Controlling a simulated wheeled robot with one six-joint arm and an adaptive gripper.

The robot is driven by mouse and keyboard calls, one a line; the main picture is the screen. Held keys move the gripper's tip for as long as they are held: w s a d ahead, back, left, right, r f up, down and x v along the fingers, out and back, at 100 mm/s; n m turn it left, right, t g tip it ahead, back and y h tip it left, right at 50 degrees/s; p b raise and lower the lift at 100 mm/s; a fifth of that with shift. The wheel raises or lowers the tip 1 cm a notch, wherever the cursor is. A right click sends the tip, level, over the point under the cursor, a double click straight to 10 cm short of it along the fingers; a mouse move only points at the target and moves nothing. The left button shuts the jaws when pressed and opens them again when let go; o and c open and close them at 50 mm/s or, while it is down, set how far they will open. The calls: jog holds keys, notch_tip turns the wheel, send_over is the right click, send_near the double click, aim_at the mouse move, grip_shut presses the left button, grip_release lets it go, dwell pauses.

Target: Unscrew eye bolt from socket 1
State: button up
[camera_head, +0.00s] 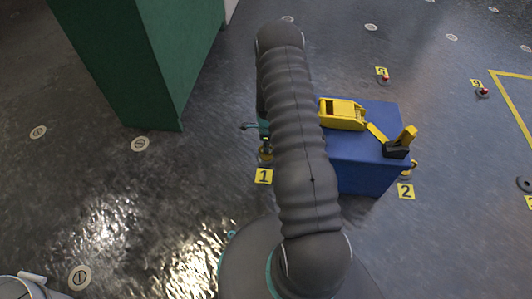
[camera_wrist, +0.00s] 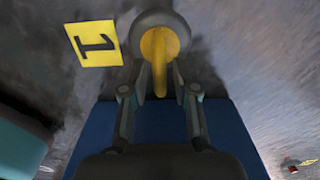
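A yellow eye bolt (camera_wrist: 159,50) stands in a round grey socket beside the yellow label "1" (camera_wrist: 94,44). In the wrist view its ring shows nearly edge-on. My gripper (camera_wrist: 161,80) is over it, with one finger on each side of the ring. Narrow gaps seem to show between the fingers and the ring, so the fingers look open. In the head view the eye bolt (camera_head: 266,154) shows just above the label "1" (camera_head: 264,176), below my gripper, which is partly hidden by my arm.
A blue box (camera_head: 365,165) with a yellow hinged device (camera_head: 343,114) on top stands close to the right of socket 1. A label "2" (camera_head: 406,191) marks another socket. A tall green cabinet (camera_head: 135,60) stands at the upper left. The left floor is mostly clear.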

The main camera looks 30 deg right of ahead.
jog(key=shift+r+p, duration=0.9)
jog(key=shift+r, duration=1.15)
jog(key=shift+f, duration=0.1)
jog(key=shift+f+b, duration=0.85)
jog(key=shift+f, duration=0.1)
jog(key=shift+f, duration=0.15)
jog(key=shift+f+b, duration=0.8)
jog(key=shift+f, duration=0.05)
